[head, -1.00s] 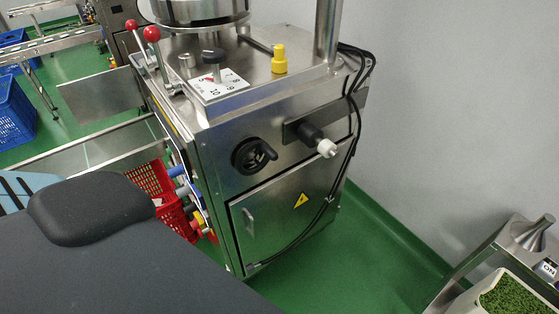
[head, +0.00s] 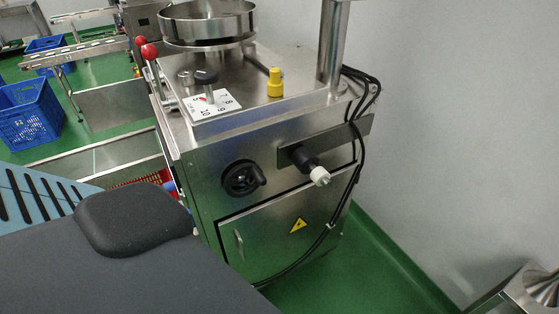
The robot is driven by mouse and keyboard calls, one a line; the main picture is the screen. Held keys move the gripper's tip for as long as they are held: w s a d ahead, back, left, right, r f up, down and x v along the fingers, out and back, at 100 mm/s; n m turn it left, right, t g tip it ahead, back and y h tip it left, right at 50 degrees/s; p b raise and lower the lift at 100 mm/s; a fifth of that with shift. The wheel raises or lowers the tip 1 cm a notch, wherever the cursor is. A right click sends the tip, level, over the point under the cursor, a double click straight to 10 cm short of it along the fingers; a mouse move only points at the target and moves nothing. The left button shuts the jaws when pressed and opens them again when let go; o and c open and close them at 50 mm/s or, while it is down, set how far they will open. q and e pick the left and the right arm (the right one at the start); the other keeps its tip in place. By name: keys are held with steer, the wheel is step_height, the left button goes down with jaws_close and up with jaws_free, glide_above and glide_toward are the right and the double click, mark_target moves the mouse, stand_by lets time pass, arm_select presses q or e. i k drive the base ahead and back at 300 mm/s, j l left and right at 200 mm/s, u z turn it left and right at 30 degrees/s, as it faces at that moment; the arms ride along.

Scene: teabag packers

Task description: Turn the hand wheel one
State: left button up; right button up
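A black round hand wheel (head: 241,179) with a stubby handle on its right side is on the front panel of a steel machine (head: 203,205). To its right, a black shaft with a white tip (head: 319,176) sticks out of a flat bracket. I cannot tell for sure which of these the task calls wheel one. Neither of my grippers is in view, and nothing touches the hand wheel.
Black cables (head: 358,165) hang down the machine's right side. Blue crates (head: 28,112) stand at left. Green floor (head: 375,270) is clear at front right.

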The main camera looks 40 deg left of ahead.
mark_target(242, 178)
steer(key=i+l, duration=0.75)
steer(key=i+u, duration=0.1)
steer(key=u, duration=2.25)
